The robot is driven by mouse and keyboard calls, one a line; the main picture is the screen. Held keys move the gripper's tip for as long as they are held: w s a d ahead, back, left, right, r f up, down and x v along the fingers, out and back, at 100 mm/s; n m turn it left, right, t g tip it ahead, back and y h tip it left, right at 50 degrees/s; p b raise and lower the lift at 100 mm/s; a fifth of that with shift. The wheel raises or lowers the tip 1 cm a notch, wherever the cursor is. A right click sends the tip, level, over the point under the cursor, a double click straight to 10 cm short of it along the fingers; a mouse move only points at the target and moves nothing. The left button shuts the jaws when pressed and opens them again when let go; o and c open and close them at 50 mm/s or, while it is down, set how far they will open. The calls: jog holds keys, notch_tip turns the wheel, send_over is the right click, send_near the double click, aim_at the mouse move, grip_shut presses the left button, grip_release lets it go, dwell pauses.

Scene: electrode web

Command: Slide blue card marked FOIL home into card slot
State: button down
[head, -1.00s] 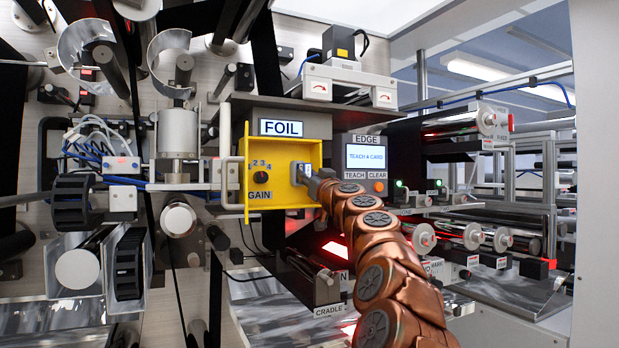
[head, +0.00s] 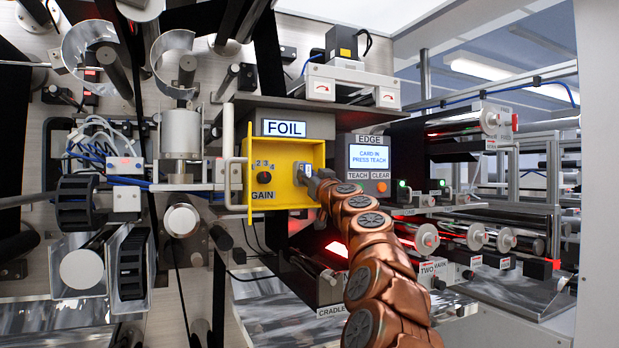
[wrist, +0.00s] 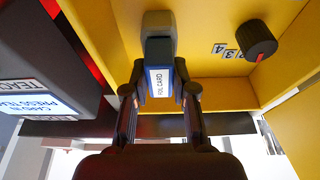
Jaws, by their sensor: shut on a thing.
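The blue card with a white "FOIL CARD" label (wrist: 159,83) is between the fingers of my gripper (wrist: 159,94) in the wrist view. My gripper is shut on it. The card's far end meets the grey card slot (wrist: 158,22) on the yellow FOIL box; how deep it sits is hidden. In the head view the slot (head: 307,168) is on the right of the yellow box (head: 285,196), and my gripper (head: 318,180) reaches it from the lower right. The EDGE screen (head: 375,158) reads "CARD IN PRESS TEACH".
The GAIN knob (head: 264,177) with its number scale is on the yellow box's left part. TEACH (head: 357,176) and CLEAR (head: 381,187) are below the screen, close right of my arm. A pale handle (head: 234,185) stands at the box's left edge. Rollers (head: 450,235) fill the right side.

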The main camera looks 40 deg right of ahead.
jog(key=c, duration=0.9)
grip_release()
jog(key=shift+o, duration=0.2)
jog(key=shift+s, duration=0.1)
jog(key=v, duration=1.2)
dwell(0.5)
